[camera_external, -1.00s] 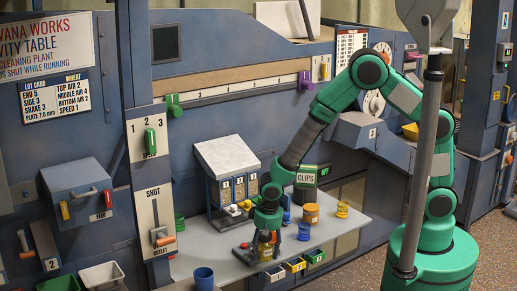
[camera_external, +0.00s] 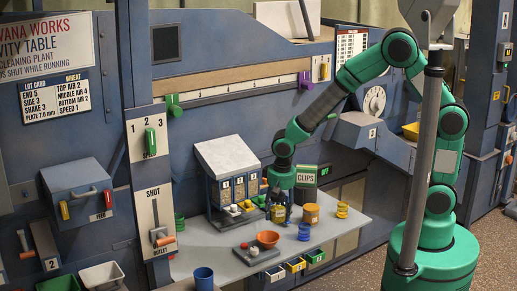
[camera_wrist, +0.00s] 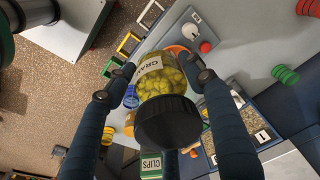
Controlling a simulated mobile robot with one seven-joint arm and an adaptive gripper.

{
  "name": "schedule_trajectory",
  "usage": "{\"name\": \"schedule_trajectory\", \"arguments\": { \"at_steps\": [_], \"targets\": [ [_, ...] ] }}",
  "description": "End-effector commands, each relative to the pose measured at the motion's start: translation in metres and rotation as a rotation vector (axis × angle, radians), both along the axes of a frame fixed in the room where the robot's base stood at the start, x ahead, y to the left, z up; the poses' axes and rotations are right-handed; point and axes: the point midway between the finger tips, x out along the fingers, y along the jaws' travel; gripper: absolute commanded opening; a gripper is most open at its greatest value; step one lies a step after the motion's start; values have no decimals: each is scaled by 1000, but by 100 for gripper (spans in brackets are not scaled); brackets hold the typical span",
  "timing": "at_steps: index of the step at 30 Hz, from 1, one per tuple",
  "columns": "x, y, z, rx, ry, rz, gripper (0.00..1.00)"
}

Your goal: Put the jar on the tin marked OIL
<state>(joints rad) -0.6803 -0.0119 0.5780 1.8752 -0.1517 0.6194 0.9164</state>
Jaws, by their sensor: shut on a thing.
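My gripper (camera_external: 279,205) is shut on the jar (camera_external: 278,214) and holds it above the back of the grey table. In the wrist view the jar (camera_wrist: 160,80) sits between my two fingers (camera_wrist: 163,75). It is clear, with yellow-green contents, a dark lid and a white label that is partly readable. An orange-yellow tin (camera_external: 310,214) stands on the table just right of the jar, apart from it. Its marking is too small to read, so I cannot confirm that it says OIL.
An orange bowl (camera_external: 267,239) is in front of the jar. A blue stacked piece (camera_external: 304,232) and a yellow one (camera_external: 342,210) flank the tin. A sample rack (camera_external: 228,170) is at left.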

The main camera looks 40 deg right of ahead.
Motion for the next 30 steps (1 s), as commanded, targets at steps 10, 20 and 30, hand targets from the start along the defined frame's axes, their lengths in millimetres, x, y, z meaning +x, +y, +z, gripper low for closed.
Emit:
{"name": "schedule_trajectory", "arguments": {
  "at_steps": [10,20,30],
  "targets": [
    [18,-100,2,-1,-1,-147,15],
    [15,-188,2,0,0,-283,15],
    [-3,-268,2,1,-1,-416,15]
  ]
}}
